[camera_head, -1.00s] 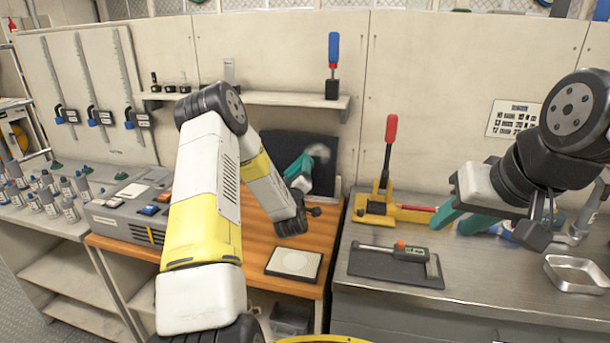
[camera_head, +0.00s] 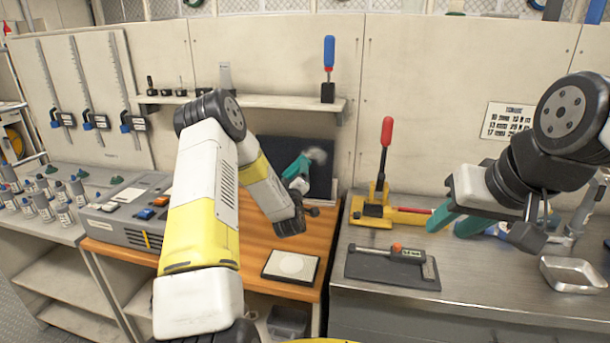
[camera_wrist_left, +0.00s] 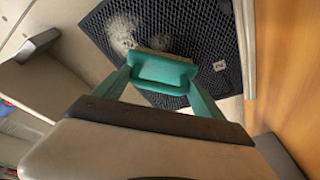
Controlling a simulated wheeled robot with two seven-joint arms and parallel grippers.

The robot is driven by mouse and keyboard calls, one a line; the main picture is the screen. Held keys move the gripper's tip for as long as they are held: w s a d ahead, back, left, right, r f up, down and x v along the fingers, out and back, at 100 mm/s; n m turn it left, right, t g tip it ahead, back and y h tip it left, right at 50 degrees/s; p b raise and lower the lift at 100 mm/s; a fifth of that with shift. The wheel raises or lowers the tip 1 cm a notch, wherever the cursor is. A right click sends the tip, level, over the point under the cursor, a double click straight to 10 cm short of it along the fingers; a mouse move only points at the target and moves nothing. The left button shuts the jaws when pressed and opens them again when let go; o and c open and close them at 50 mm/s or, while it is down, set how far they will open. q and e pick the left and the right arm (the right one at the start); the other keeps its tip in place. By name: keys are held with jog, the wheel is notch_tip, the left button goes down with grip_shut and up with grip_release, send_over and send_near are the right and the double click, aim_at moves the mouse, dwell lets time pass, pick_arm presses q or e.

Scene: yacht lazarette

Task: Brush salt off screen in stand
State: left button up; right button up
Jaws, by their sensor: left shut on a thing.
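The dark mesh screen (camera_head: 285,152) stands upright against the back wall at the rear of the wooden bench; it fills the top of the left wrist view (camera_wrist_left: 205,25). A whitish salt patch (camera_head: 318,155) lies on its upper right part in the head view, and at upper left in the wrist view (camera_wrist_left: 122,32). My left gripper (camera_wrist_left: 163,80) is shut on a teal brush (camera_wrist_left: 162,68), held at the screen's face beside the patch. Whether the bristles touch the mesh is unclear. A pale stand edge (camera_wrist_left: 243,45) borders the screen. My right gripper (camera_head: 457,222) is open and empty above the metal bench.
A grey control box (camera_head: 125,210) and several bottles (camera_head: 45,205) stand left. A red-handled press (camera_head: 385,160), a dark plate with a tool (camera_head: 393,265) and a metal tray (camera_head: 575,273) are right. A shelf (camera_head: 250,102) hangs above.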

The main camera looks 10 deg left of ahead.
aim_at(296, 162)
pick_arm(q)
jog(key=shift+w+f, duration=0.1)
jog(key=shift+w, duration=0.8)
jog(key=shift+d, duration=0.1)
jog(key=shift+d+r, duration=1.05)
jog(key=shift+d, duration=4.1)
jog(key=shift+w+a, duration=0.2)
jog(key=shift+a, duration=5.05)
jog(key=shift+r, duration=0.9)
jog(key=d, duration=1)
jog(key=shift+d, duration=0.3)
